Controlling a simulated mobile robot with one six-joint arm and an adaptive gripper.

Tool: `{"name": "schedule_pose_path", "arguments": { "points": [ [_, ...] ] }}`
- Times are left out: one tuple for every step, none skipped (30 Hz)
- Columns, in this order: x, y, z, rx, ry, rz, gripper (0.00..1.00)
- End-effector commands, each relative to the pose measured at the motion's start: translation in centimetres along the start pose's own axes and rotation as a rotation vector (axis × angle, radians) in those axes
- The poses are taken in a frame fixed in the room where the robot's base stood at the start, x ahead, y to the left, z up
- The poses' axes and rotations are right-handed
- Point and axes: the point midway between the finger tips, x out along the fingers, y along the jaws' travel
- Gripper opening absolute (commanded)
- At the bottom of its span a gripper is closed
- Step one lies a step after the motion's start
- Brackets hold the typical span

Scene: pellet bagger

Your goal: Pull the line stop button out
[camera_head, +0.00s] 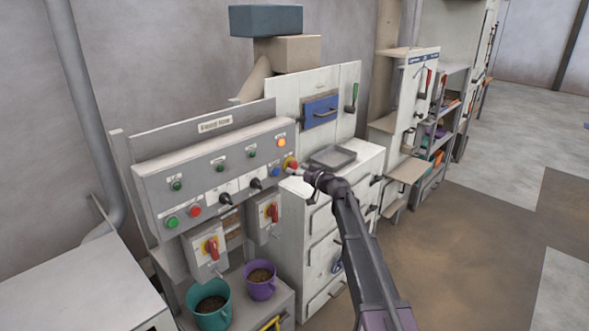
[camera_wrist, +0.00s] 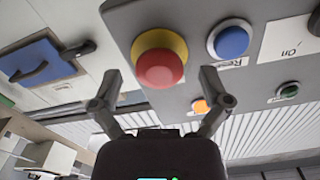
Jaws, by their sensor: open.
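The line stop button is a red mushroom head on a yellow ring, at the right end of the grey control panel. In the wrist view the red button (camera_wrist: 160,68) is large and just beyond my fingertips, between them from side to side. In the head view the button (camera_head: 290,163) shows beside the end of my arm. My gripper (camera_wrist: 157,88) is open, with its two fingers spread apart and nothing between them. It also shows in the head view (camera_head: 301,168), close to the button. I cannot tell whether a finger touches the button.
A blue button (camera_wrist: 231,40) sits close beside the stop button. An orange lamp (camera_wrist: 201,106) and a green lamp (camera_wrist: 289,90) are on the same panel (camera_head: 150,182). A white cabinet (camera_head: 290,215) with a tray (camera_head: 332,157) stands right of the panel. Two mugs stand below it.

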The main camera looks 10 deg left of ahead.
Motion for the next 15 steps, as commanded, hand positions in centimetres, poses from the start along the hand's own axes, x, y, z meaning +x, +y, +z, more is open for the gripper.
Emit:
{"name": "schedule_pose_path", "arguments": {
  "points": [
    [0.56,0.09,-0.02,0.0,0.0,0.0,0.97],
    [0.74,0.09,-0.02,0.0,0.0,0.0,0.97],
    [0.95,0.08,-0.02,0.0,0.0,0.0,0.97],
    [1.08,0.07,-0.02,0.0,0.0,0.001,0.97],
    [1.18,0.06,-0.01,0.0,0.0,0.001,0.97],
    [1.28,0.05,-0.01,0.0,0.0,0.001,0.97],
    [1.32,0.04,-0.01,0.0,0.0,0.001,0.97],
    [1.36,0.03,-0.01,0.0,0.0,0.001,0.97],
    [1.38,0.03,-0.01,0.0,0.0,0.001,0.97],
    [1.38,0.02,0.0,0.0,0.0,0.001,0.97],
    [1.37,0.02,0.0,0.0,0.0,0.001,0.97],
    [1.36,0.01,0.0,0.0,0.0,0.001,0.97],
    [1.35,0.01,0.0,0.0,0.0,0.001,0.97],
    [1.35,0.01,0.0,0.0,0.0,0.001,0.97],
    [1.35,0.02,0.0,0.0,0.0,0.001,0.97]
  ]
}}
